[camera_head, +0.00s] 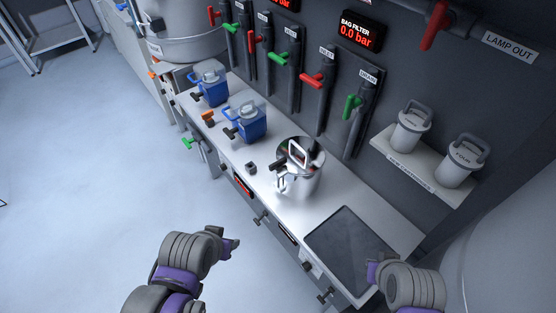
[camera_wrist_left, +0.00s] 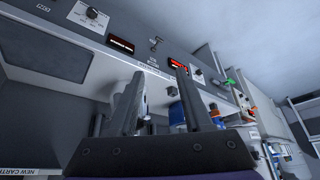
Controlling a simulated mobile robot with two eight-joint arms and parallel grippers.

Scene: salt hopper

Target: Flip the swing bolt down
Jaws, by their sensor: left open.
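A steel vessel (camera_head: 302,178) with a lid and a raised handle stands on the counter (camera_head: 330,200) in the middle of the head view. A dark knob and small metal parts (camera_head: 281,182) show on its left side; the swing bolt is likely among them, but too small for me to tell its position. My left gripper (camera_head: 232,245) is open and empty, in front of the counter and apart from the vessel. In the left wrist view its two fingers (camera_wrist_left: 157,72) stand apart, partly hiding the counter front. My right gripper (camera_head: 372,272) is beside a dark panel, its jaws unclear.
Blue containers (camera_head: 247,124) stand left of the vessel. A dark flat panel (camera_head: 348,243) lies in the counter to its right. Red and green valve handles (camera_head: 312,80) line the back wall. Two lidded canisters (camera_head: 411,130) sit on a shelf. The floor (camera_head: 80,180) at left is clear.

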